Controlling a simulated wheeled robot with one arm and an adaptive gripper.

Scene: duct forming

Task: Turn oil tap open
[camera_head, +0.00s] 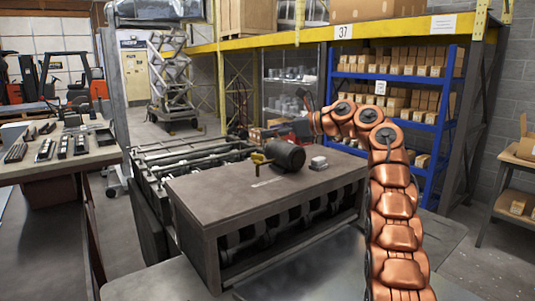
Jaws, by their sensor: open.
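The oil tap (258,160) is a small yellow-brass valve on top of the brown workbench, just left of a dark cylinder (286,155) lying on its side. The tap is small in view, and I cannot tell how its handle is turned. My copper-coloured arm rises at the right and bends left.
A small white-and-grey block (318,163) sits on the bench right of the cylinder. A machine with long rollers (190,155) stands behind the bench. A side table (90,158) with tools is at left. Blue shelving (440,110) with boxes stands behind the arm. The bench's front left top is clear.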

